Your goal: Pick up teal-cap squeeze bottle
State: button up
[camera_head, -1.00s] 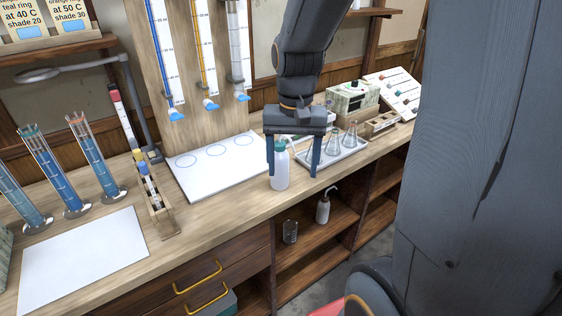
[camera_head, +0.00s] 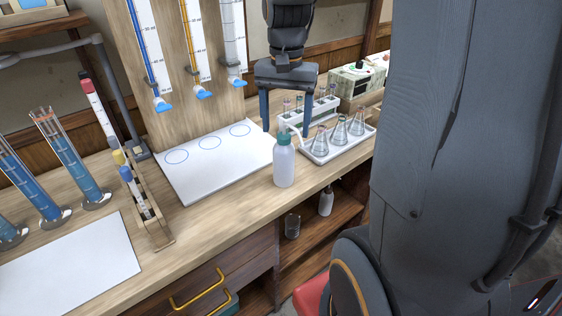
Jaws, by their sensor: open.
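The teal-cap squeeze bottle (camera_head: 284,165) stands upright near the front edge of the wooden bench (camera_head: 225,222). It has a white body, a teal cap and a pale bent spout. My gripper (camera_head: 286,130) is open and empty, its two fingers pointing down. In the picture the fingertips lie above and behind the bottle, one to each side of its cap. The bottle stands in front of the gripper and is apart from it as far as I can tell.
A white tray with several flasks (camera_head: 339,147) stands right of the bottle, with a tube rack (camera_head: 322,113) behind it. A white sheet with circles (camera_head: 213,165) lies to the left, below burettes on a wooden board. A second bottle (camera_head: 326,202) stands on the shelf below.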

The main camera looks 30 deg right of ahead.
aim_at(284, 149)
jog(key=shift+w+d+f, duration=0.1)
jog(key=shift+w+f, duration=0.35)
jog(key=shift+f, duration=0.05)
jog(key=shift+s+f+p, duration=0.15)
jog(key=shift+f+p, duration=0.75)
jog(key=shift+f, duration=2.9)
jog(key=c, duration=0.8)
